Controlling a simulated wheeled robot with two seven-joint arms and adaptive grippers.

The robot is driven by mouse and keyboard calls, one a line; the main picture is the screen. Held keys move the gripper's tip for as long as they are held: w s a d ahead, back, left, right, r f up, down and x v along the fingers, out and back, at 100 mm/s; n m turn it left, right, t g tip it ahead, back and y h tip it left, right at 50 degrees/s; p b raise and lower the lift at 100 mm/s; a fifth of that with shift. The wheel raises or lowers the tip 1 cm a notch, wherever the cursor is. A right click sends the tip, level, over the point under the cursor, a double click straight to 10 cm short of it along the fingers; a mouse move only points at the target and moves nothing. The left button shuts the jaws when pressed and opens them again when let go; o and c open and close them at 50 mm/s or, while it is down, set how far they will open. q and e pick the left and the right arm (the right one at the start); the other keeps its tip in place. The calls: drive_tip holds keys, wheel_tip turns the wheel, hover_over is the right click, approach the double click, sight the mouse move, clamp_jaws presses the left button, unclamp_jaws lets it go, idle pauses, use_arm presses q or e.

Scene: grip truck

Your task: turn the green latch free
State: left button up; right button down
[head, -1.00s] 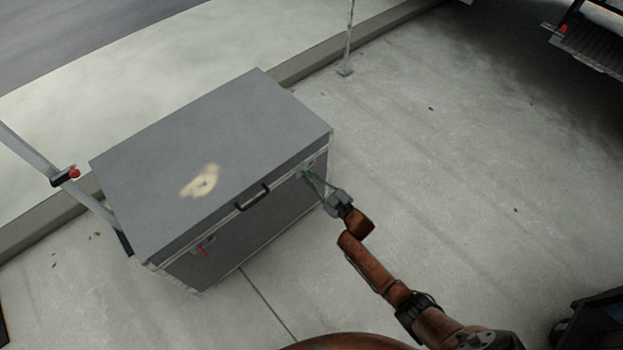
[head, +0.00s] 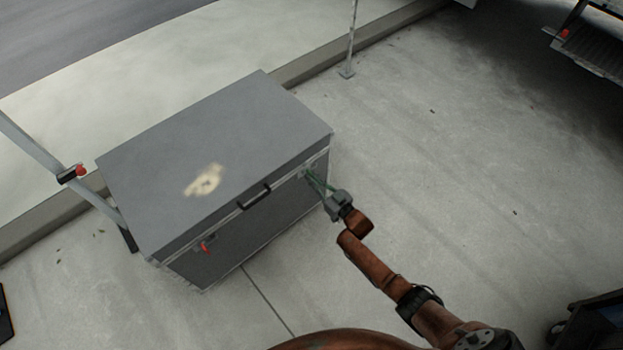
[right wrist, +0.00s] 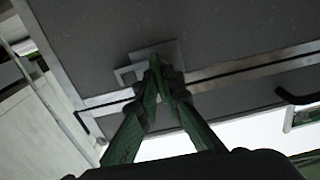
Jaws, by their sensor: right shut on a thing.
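The grey case (head: 215,165) stands closed on the concrete with its lid down. The green latch is at the right end of its front face; in the head view my right gripper (head: 310,178) covers it. In the right wrist view the gripper (right wrist: 157,75) has its green fingers together at the latch's metal plate (right wrist: 172,56). It is shut on the latch, whose grasped part is mostly hidden between the fingertips. A red latch (head: 205,247) sits at the left end of the front face. My left gripper is not in view.
A black handle (head: 254,196) is in the middle of the case's front; it also shows at the right edge of the wrist view (right wrist: 298,97). A metal post (head: 350,40) stands behind, near the kerb. A slanted grey bar with a red knob (head: 80,171) is left of the case.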

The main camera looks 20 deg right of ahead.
drive_tip(key=shift+s+f, duration=0.1)
drive_tip(key=shift+f, duration=0.1)
drive_tip(key=c, duration=2.1)
unclamp_jaws()
drive_tip(key=shift+r, duration=0.1)
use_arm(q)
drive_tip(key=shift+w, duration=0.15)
use_arm(e)
drive_tip(key=v, duration=1.1)
drive_tip(key=shift+s+d+r, duration=0.1)
drive_tip(key=shift+s, duration=0.3)
